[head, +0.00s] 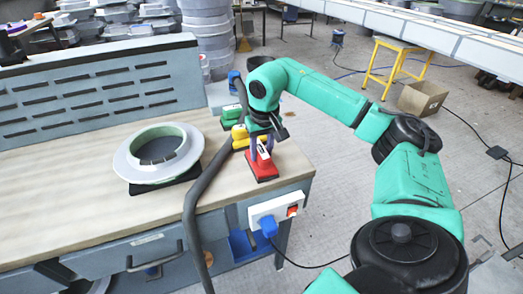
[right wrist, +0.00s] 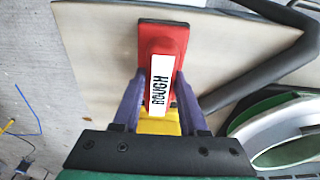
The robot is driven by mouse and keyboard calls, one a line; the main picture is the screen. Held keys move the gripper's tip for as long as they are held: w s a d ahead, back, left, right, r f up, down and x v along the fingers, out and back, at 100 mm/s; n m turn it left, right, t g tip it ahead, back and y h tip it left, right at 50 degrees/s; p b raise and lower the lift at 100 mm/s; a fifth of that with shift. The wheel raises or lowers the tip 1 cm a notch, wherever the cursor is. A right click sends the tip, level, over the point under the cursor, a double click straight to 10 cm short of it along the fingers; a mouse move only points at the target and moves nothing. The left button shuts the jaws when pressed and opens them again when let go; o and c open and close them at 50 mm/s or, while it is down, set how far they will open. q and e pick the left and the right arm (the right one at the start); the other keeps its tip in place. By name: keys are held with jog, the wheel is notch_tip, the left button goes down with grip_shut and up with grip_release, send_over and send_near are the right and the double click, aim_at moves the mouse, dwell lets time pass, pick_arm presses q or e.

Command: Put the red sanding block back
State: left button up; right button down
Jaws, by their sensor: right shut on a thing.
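The red sanding block (head: 262,167) is at the right end of the workbench in the head view, near its front corner. In the right wrist view the red sanding block (right wrist: 162,45) carries a white label reading "ROUGH". My right gripper (head: 262,147) is shut on it from above, and its purple fingers show either side of the label in the right wrist view (right wrist: 157,95). Whether the block touches the bench top is hard to tell. A yellow block (head: 239,137) and a green block (head: 231,114) stand in a row behind it. My left gripper is not in view.
A grey hose (head: 203,180) runs over the bench's front edge, left of the blocks. A pale ring-shaped mould (head: 128,168) sits on a dark base further left. A socket box (head: 275,210) is on the bench's front. Bare bench top (head: 60,170) lies left of the mould.

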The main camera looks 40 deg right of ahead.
aim_at(263, 152)
jog(key=shift+c, duration=2.2)
grip_release()
jog(key=shift+r, duration=0.1)
jog(key=r, duration=0.6)
jog(key=s+r, duration=0.1)
jog(key=r, duration=0.2)
jog(key=shift+a+r, duration=0.15)
jog(key=shift+a, duration=0.05)
jog(key=r+p, duration=0.1)
jog(key=r, duration=0.1)
jog(key=shift+s+r+p, duration=0.2)
jog(key=shift+r+p, duration=0.2)
jog(key=shift+f, duration=0.1)
